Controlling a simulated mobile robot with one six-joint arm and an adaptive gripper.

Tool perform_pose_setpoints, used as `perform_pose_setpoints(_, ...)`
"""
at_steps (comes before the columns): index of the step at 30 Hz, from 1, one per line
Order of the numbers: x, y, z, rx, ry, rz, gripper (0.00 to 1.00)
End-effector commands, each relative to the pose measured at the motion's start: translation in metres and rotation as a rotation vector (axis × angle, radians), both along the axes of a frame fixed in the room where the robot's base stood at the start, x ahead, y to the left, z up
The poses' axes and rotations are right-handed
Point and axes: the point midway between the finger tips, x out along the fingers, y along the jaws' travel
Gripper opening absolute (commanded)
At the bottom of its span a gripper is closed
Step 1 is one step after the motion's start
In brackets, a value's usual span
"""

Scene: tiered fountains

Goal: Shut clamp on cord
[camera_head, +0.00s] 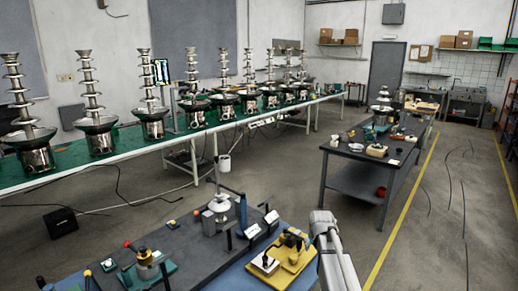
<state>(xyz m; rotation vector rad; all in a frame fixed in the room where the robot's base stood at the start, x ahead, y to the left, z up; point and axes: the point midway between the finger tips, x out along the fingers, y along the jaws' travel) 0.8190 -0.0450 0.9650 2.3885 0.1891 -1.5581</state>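No clamp or cord can be made out for certain on the near bench. A yellow board (296,265) with a small dark and yellow fixture (291,240) lies at the bench's right end, and a small round pale-topped part (267,262) sits at its left. These may belong to the clamp, but they are too small to tell. A grey link of my arm rises at the bottom right, close beside the board. My gripper's fingers do not show, so I cannot see whether they touch anything.
The near dark bench (190,250) also holds a small metal fountain base (219,203) and a brass-coloured cylinder on a green plate (147,265). A long green-topped table (100,165) carries several tiered fountains. A second dark bench (350,150) stands right. Floor between them is mostly clear.

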Motion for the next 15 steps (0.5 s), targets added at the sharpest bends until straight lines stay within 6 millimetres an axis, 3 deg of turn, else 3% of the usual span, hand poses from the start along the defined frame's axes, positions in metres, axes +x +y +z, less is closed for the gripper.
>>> perform_pose_setpoints(4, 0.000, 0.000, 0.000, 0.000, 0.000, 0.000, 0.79)
perform_pose_setpoints(15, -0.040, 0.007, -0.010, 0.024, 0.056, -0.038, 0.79)
